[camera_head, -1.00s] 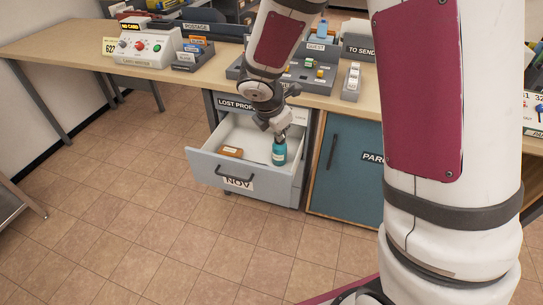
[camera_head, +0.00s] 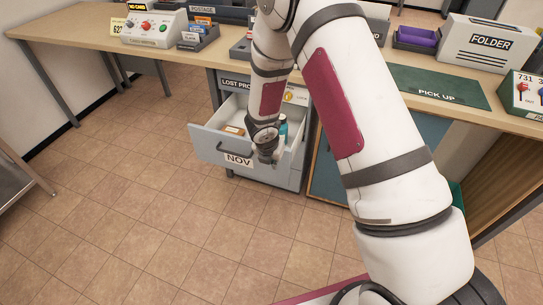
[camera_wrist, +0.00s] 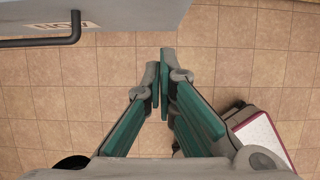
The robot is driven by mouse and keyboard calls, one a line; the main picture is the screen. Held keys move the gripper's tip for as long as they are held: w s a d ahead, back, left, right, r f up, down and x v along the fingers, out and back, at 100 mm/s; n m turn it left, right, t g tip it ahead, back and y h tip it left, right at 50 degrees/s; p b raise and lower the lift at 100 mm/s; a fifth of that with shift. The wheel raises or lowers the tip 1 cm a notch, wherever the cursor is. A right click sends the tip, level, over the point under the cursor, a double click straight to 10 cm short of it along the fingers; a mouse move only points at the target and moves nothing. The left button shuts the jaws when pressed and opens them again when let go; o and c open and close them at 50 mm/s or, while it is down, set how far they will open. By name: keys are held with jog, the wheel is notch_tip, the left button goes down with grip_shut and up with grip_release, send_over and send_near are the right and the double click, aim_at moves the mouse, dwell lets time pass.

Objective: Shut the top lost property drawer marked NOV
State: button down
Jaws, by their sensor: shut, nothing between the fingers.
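The top drawer marked NOV (camera_head: 212,150) stands pulled out under the lost property sign (camera_head: 237,82). Its dark bar handle (camera_head: 233,157) is on the front panel. Inside are a small orange-brown box (camera_head: 233,130) and a teal bottle (camera_head: 283,128), partly hidden by my arm. My gripper (camera_head: 267,158) is at the right part of the drawer front in the head view. In the wrist view my gripper (camera_wrist: 161,85) is shut and empty, pointing over the floor, with the drawer front (camera_wrist: 120,14) and handle (camera_wrist: 40,42) at upper left, apart from the fingers.
A teal parcel cupboard (camera_head: 327,175) stands right of the drawer, partly behind my arm. The tiled floor (camera_head: 130,220) before the drawer is clear.

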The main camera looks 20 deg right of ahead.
jog(key=w+d, duration=0.1)
jog(key=w+d+f, duration=0.1)
jog(key=w, duration=0.1)
jog(key=shift+w+d+f, duration=0.35)
jog(key=shift+w+d, duration=0.05)
jog(key=shift+w+d, duration=0.1)
